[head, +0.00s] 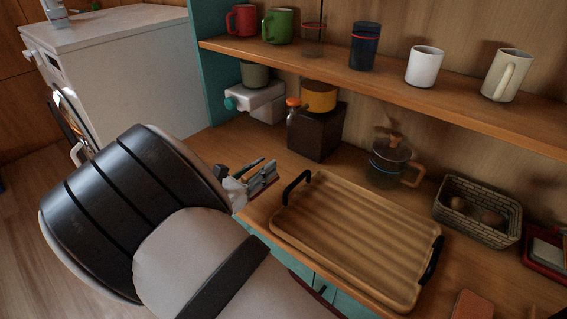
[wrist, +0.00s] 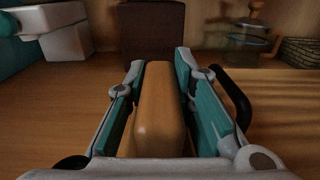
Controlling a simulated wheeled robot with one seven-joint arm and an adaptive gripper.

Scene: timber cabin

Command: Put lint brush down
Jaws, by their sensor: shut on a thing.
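The lint brush shows in the wrist view as a tan, rounded wooden block (wrist: 160,108) between the two teal fingers. My gripper (wrist: 159,66) is shut on it, with a finger along each side. In the head view my gripper (head: 262,178) is low over the front edge of the wooden counter (head: 237,150), left of the ribbed wooden tray. There the brush is mostly hidden by the fingers and arm. I cannot tell whether it touches the counter.
The wooden tray (head: 350,235) with black handles lies just right of my gripper. Behind are a dark box (head: 315,132), a glass pot (head: 388,168) and a wicker basket (head: 478,228). Mugs stand on the shelf (head: 420,88) above. Bare counter lies between gripper and box.

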